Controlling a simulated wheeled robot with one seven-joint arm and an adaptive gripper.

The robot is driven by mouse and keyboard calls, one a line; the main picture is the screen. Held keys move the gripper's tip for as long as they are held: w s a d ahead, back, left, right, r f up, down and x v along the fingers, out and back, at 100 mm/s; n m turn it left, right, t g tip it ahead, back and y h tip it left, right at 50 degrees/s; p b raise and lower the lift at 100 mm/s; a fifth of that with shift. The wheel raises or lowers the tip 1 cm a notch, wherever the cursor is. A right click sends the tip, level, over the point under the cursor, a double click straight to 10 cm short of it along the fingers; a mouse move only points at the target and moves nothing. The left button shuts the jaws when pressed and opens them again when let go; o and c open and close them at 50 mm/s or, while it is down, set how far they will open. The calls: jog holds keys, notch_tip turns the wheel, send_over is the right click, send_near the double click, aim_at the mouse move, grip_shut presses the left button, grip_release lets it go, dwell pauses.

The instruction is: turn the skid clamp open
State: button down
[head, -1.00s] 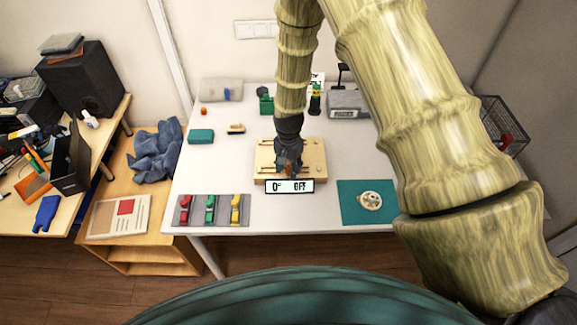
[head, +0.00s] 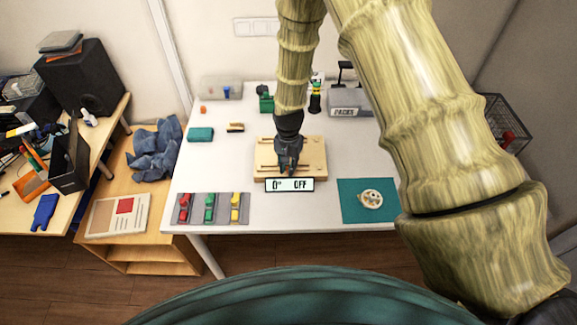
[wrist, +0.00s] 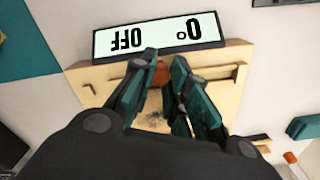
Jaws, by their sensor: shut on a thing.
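The wooden skid (head: 312,152) lies on the white table, with a display (head: 290,185) at its front edge reading 0° and OFF. My gripper (head: 287,170) points down over the middle of the skid and hides what is under it. In the wrist view my gripper (wrist: 166,72) has its dark and teal fingers close together on the skid (wrist: 225,90), just behind the display (wrist: 160,38). A small orange part, seemingly the clamp (wrist: 161,75), shows between the fingers, which are shut on it. Its lower part and its turn angle are hidden.
A grey mat (head: 221,200) with red, green and yellow parts lies front left. A teal mat (head: 355,211) with a cream round part (head: 370,199) lies front right. A teal box (head: 200,134) and a grey box (head: 350,105) stand farther back.

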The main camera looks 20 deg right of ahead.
jog(key=n+b, duration=0.2)
jog(key=n, duration=0.2)
jog(key=shift+f, duration=0.1)
jog(key=n+b, duration=0.1)
jog(key=n, duration=0.3)
jog(key=n+b, duration=0.1)
jog(key=n, duration=0.3)
jog(key=shift+n, duration=2.2)
jog(key=c, duration=1.3)
grip_release()
jog(key=shift+c, duration=0.2)
